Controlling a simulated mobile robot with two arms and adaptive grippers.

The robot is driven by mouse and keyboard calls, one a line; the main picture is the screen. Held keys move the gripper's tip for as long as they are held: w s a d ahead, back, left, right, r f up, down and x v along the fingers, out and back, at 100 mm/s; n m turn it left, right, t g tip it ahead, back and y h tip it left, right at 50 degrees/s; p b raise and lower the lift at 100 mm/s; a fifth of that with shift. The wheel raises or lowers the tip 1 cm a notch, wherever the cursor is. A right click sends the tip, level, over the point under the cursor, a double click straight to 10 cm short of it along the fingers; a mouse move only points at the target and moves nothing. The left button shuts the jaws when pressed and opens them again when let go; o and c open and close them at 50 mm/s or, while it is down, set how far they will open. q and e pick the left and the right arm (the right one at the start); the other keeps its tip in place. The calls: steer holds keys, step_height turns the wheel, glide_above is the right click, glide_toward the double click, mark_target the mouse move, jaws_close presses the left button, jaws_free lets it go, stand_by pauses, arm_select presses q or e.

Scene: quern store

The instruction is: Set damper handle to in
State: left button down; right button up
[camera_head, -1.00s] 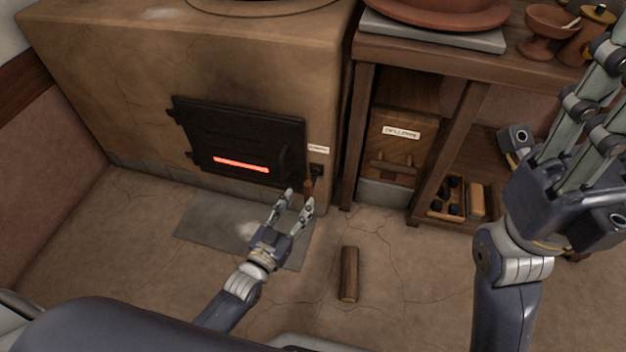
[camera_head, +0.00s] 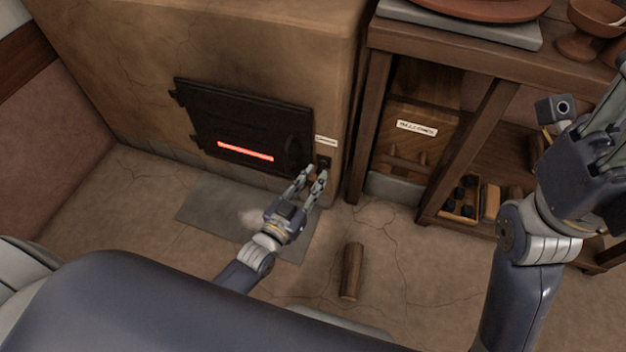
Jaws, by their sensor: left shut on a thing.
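The damper handle (camera_head: 314,179) is a small brown knob below a dark slot plate (camera_head: 323,163) on the stove front, right of the fire door. A small white label (camera_head: 326,141) is above the plate. My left gripper (camera_head: 314,176) is shut on the damper handle, its fingers on either side and hiding much of it. How far the handle stands out is hard to tell. My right gripper (camera_head: 603,125) is raised at the right edge, far from the handle; its fingertips are cut off by the frame.
The black fire door (camera_head: 240,125) has a glowing red slit. A grey floor plate (camera_head: 205,205) lies before the stove (camera_head: 290,60). A short log (camera_head: 352,272) lies on the floor to the right. A wooden shelf table (camera_head: 440,50) with a labelled drawer (camera_head: 412,140) stands right of the stove.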

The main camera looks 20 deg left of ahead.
mark_target(319, 174)
arm_select(q)
steer(key=x, duration=0.3)
steer(key=shift+w+a, duration=0.15)
steer(key=shift+w, duration=0.5)
steer(key=c, duration=1.7)
jaws_free()
steer(key=shift+w, duration=0.1)
steer(key=shift+o, duration=1.2)
steer(key=shift+w, duration=0.1)
